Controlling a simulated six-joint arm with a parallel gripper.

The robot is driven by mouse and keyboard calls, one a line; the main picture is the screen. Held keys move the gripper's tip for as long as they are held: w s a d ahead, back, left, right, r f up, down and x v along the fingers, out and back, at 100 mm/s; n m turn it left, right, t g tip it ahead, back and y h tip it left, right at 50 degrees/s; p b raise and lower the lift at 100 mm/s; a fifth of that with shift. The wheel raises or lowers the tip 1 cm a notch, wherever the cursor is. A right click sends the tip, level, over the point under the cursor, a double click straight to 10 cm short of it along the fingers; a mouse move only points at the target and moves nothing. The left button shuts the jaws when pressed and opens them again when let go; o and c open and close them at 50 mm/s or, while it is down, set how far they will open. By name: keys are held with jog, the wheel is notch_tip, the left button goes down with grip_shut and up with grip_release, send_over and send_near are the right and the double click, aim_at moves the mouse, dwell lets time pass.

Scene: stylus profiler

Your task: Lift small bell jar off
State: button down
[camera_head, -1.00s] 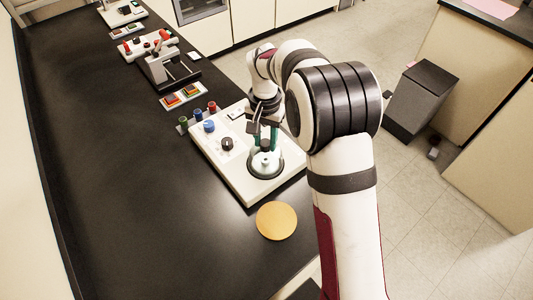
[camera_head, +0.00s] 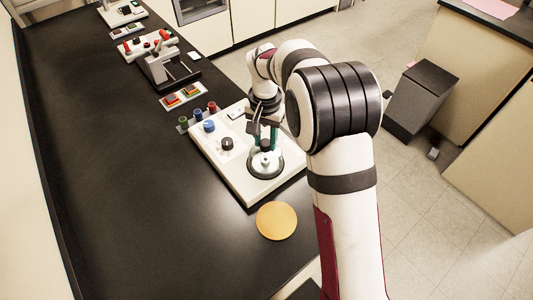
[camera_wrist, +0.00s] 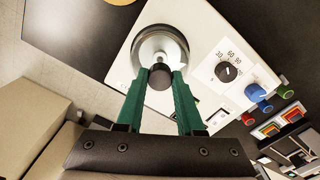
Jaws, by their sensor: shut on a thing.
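The small bell jar (camera_wrist: 160,47) is a clear dome over a round metal platform on the white instrument base (camera_wrist: 190,22). In the head view the bell jar (camera_head: 265,162) stands at the front right part of the base. My gripper (camera_wrist: 160,72) has green fingers, and they are shut on the dark knob (camera_wrist: 159,77) at the top of the jar. In the head view my gripper (camera_head: 264,143) is directly above the jar, partly hidden by my wrist. I cannot tell whether the jar's rim touches the base.
A round tan disc (camera_head: 276,220) lies on the black bench in front of the base. The base carries a black dial (camera_head: 227,144) and a blue knob (camera_head: 208,126). The bench to the left (camera_head: 110,170) is clear.

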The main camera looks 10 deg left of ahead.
jog(key=shift+r, duration=0.75)
dwell(0.4)
jog(key=shift+r, duration=1.05)
notch_tip(320, 180, up, 5)
jog(key=shift+r, duration=0.1)
